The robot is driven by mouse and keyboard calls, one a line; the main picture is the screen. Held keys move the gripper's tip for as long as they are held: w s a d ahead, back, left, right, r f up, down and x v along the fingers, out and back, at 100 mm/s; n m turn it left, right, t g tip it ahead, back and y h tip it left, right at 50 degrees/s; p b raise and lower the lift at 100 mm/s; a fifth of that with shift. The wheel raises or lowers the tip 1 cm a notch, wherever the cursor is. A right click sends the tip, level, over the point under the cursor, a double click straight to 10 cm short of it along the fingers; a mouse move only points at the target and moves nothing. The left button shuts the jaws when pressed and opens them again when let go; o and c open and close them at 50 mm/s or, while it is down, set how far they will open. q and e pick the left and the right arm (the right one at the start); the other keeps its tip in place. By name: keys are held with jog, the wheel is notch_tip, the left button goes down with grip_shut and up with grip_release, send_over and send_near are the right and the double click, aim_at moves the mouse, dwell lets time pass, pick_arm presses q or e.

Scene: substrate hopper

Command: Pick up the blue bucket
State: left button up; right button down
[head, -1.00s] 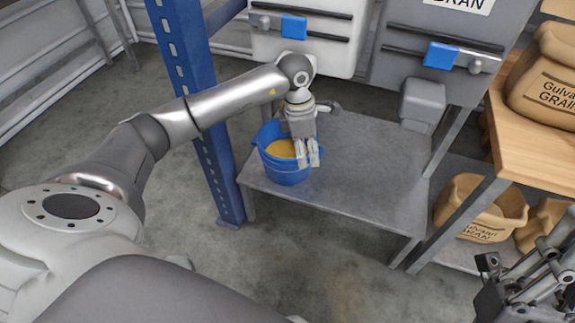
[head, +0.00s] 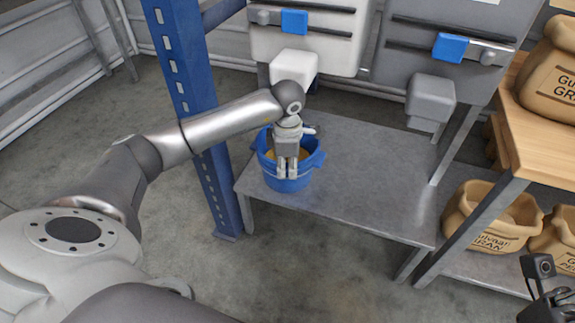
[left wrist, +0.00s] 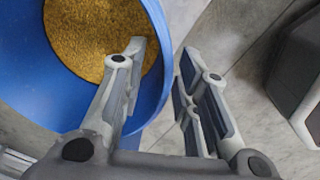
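The blue bucket (head: 303,179) stands upright on the grey metal table, near its left end, with yellow-brown grain inside. My left gripper (head: 287,172) points down at the bucket's near side in the head view. In the left wrist view the left gripper (left wrist: 160,75) is open. One finger is over the inside of the bucket (left wrist: 40,95) and the other is outside, with the rim between them and a gap visible.
The grey table (head: 365,195) is clear right of the bucket. A white hopper (head: 305,35) and a grey hopper (head: 430,95) are behind. A blue post (head: 190,100) rises left of the table. Grain sacks (head: 490,235) sit on the shelving at right.

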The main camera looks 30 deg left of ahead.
pick_arm(q)
notch_tip(320, 180, down, 2)
jog(key=shift+w+f+b, duration=0.1)
jog(key=shift+f+b, duration=0.1)
jog(key=shift+b, duration=0.15)
jog(key=shift+c, duration=0.2)
grip_shut()
jog(key=shift+r, duration=0.15)
